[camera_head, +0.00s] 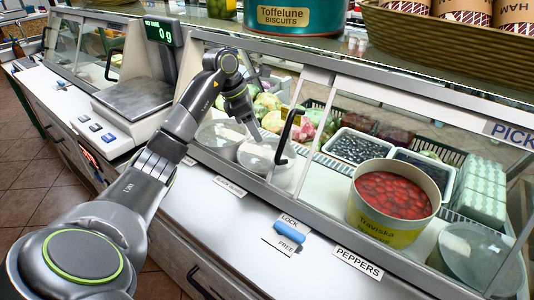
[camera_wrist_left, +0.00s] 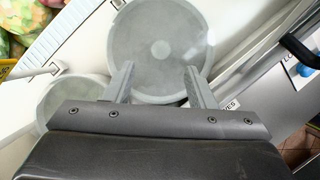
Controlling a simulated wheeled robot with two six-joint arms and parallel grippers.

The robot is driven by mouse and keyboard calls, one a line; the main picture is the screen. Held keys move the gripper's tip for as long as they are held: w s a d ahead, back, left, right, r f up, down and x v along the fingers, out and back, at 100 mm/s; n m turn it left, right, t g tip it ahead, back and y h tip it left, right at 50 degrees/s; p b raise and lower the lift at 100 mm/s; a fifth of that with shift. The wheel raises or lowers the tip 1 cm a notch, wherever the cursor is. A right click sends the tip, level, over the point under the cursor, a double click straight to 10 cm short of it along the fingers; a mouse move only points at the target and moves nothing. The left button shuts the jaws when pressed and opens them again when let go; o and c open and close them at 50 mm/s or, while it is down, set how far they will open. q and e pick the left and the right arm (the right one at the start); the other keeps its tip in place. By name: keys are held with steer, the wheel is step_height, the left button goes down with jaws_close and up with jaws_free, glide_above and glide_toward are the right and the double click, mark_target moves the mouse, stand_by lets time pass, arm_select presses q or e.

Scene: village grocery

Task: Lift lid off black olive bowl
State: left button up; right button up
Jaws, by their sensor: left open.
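Two round grey bowls with pale translucent lids stand inside the display case, at the left (camera_head: 218,134) and nearer its middle (camera_head: 262,154). My left gripper (camera_head: 254,136) reaches down over the second one. In the left wrist view, its round lid with a small central knob (camera_wrist_left: 161,49) lies ahead. The open, empty fingers (camera_wrist_left: 160,78) overlap the lid's near edge, one on each side; contact cannot be told. The other bowl (camera_wrist_left: 72,98) is partly hidden by the gripper. The contents under both lids cannot be made out. My right gripper is not in view.
A black door handle (camera_head: 290,128) stands close right of the gripper. An open bowl of red peppers (camera_head: 393,195) and trays of dark items (camera_head: 355,146) are farther right. A scale (camera_head: 140,98) stands left. The white front counter (camera_head: 215,222) is mostly clear.

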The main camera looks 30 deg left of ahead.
mark_target(267, 146)
arm_select(q)
steer(key=p+x, duration=0.1)
steer(key=x, duration=0.4)
steer(key=shift+w+d+f, duration=0.2)
steer(key=shift+d+f, duration=0.05)
steer(key=shift+d, duration=0.05)
steer(key=shift+d+f, duration=0.1)
steer(key=shift+f, duration=0.2)
steer(key=shift+w, duration=0.1)
steer(key=c, duration=0.7)
steer(key=shift+c, duration=1.9)
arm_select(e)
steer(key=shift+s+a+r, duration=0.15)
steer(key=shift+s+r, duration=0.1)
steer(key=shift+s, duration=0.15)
